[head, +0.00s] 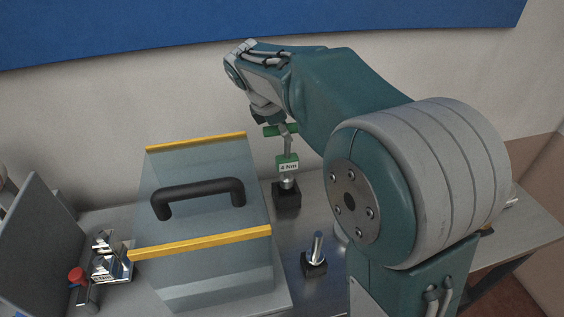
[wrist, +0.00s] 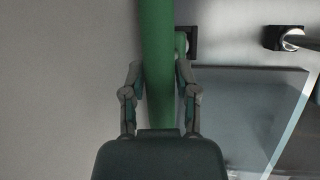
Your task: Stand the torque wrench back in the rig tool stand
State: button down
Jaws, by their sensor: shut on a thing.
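The torque wrench (head: 288,144) has a green cross handle and a grey shaft with a green "4 Nm" tag. It hangs nearly upright under my gripper (head: 264,117) in the head view. In the wrist view its green handle (wrist: 157,45) runs between the two fingers of my gripper (wrist: 158,80), which is shut on it. Its lower end lines up with a black block with a silver collar (head: 287,196), seemingly part of the tool stand. I cannot tell whether the tip is inside the collar. The handle partly hides this block in the wrist view (wrist: 193,42).
A second black block with a slanted silver post (head: 314,260) stands nearer, on the metal bench. A clear cover with yellow edges and a black handle (head: 200,190) stands to the left. A metal clamp with a red knob (head: 77,275) is further left. The wall is close behind.

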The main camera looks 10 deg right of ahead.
aim_at(283, 157)
jog(key=shift+a+f, duration=0.15)
jog(key=shift+f, duration=2.75)
jog(key=shift+c, duration=1.9)
grip_release()
jog(key=shift+f, duration=0.1)
